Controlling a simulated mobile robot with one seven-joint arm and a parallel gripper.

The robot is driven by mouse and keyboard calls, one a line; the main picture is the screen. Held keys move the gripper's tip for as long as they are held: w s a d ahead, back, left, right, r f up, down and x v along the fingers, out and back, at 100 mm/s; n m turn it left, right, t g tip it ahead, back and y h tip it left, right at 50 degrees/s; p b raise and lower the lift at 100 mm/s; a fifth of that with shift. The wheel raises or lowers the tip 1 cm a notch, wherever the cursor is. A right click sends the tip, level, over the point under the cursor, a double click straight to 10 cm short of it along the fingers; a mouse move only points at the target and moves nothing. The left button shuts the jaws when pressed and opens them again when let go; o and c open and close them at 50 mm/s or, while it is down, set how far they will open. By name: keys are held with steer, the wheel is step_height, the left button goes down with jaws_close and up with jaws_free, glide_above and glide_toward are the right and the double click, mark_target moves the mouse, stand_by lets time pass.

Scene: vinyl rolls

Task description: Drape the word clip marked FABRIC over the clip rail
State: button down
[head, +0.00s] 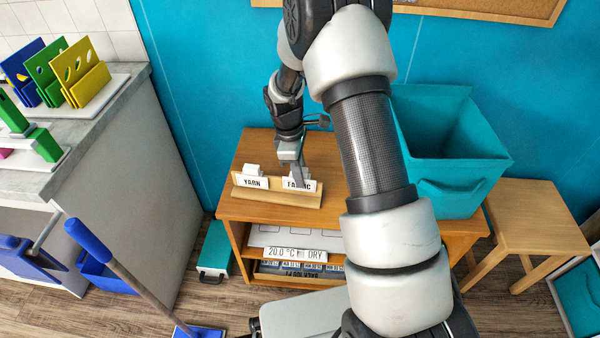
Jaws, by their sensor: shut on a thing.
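The FABRIC word clip (289,184) is a white label with black letters, at the right part of the wooden clip rail (272,198). My gripper (298,179) points down from above and is shut on this clip. A finger covers part of the letters. The clip is about level with the YARN word clip (254,183), which sits on the rail to its left. I cannot tell whether the FABRIC clip bears on the rail or is held just above it.
The rail stands on a wooden cabinet (245,150). A teal fabric bin (460,185) stands right of my arm on the cabinet. A wooden stool (535,215) is farther right. A grey counter (100,135) with coloured holders is at left. My forearm hides the cabinet's middle.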

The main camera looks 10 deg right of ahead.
steer(key=shift+f, duration=0.6)
steer(key=c, duration=1.5)
jaws_free()
steer(key=shift+w+a+r+p, duration=0.1)
steer(key=shift+a+r+p, duration=0.05)
steer(key=shift+r+p, duration=0.85)
steer(key=shift+w+a+r+p, duration=0.15)
steer(key=shift+r+p, duration=0.4)
steer(key=shift+r, duration=0.8)
steer(key=shift+s+a+r+p, duration=0.1)
steer(key=shift+a+r+p, duration=0.05)
steer(key=shift+r+p, duration=0.85)
steer(key=shift+r, duration=0.15)
